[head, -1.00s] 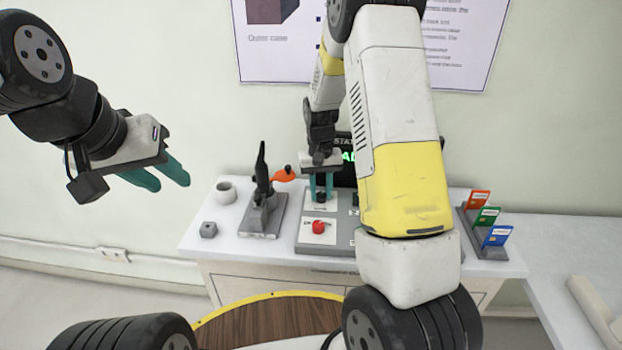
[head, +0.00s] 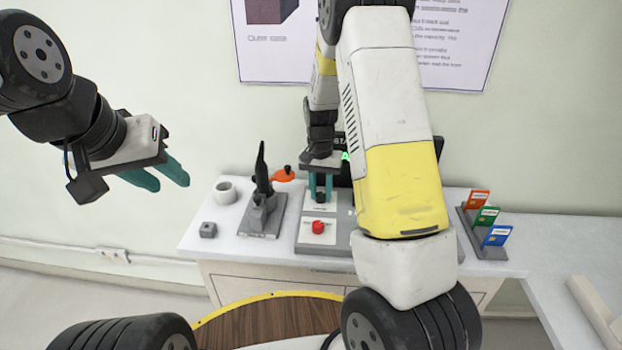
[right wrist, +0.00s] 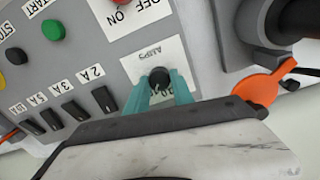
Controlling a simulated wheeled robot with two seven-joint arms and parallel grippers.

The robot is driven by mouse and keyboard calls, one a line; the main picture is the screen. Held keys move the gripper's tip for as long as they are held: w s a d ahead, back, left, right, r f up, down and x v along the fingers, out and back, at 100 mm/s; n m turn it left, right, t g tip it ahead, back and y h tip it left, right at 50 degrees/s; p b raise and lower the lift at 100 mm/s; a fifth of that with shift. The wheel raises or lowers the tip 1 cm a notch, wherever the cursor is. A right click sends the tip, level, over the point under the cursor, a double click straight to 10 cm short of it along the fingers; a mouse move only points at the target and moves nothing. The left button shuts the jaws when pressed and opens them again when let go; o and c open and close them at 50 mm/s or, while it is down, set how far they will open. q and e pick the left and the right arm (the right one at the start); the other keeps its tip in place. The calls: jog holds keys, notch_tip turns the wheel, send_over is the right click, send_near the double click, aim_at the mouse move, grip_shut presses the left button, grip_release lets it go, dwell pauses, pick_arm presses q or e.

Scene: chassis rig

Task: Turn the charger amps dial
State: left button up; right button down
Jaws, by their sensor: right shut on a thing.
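The charger amps dial (right wrist: 159,78) is a small dark round knob on a white plate marked AMPS in the right wrist view. My right gripper (right wrist: 164,92) has its teal fingers on both sides of the dial and is shut on it. In the head view my right gripper (head: 321,188) reaches down to the grey panel (head: 305,246), and its fingers partly hide the dial. My left gripper (head: 168,178) is in the air at the left, away from the bench, with its teal fingers apart and nothing between them.
A red knob (head: 318,227) sits in front of the dial. Left are a black-handled device (head: 262,212), orange part (head: 283,173), white cup (head: 225,191) and grey block (head: 208,230). Coloured cards (head: 487,216) stand right. Several black switches (right wrist: 104,99) lie beside the dial.

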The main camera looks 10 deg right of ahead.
jog(key=c, duration=1.1)
grip_release()
jog(key=shift+a+r, duration=0.1)
jog(key=shift+r, duration=3.8)
jog(key=shift+r, duration=0.15)
notch_tip(320, 180, up, 6)
jog(key=t+y, duration=0.1)
send_over(320, 194)
jog(key=s, duration=0.4)
jog(key=s+r+n+t+y, duration=0.1)
jog(key=s+r+n+t, duration=0.15)
jog(key=s+r, duration=0.5)
jog(key=s+a+r+n+t, duration=0.2)
jog(key=s+r+n, duration=0.1)
jog(key=s, duration=1)
jog(key=shift+r+t, duration=0.35)
jog(key=shift+r, duration=0.25)
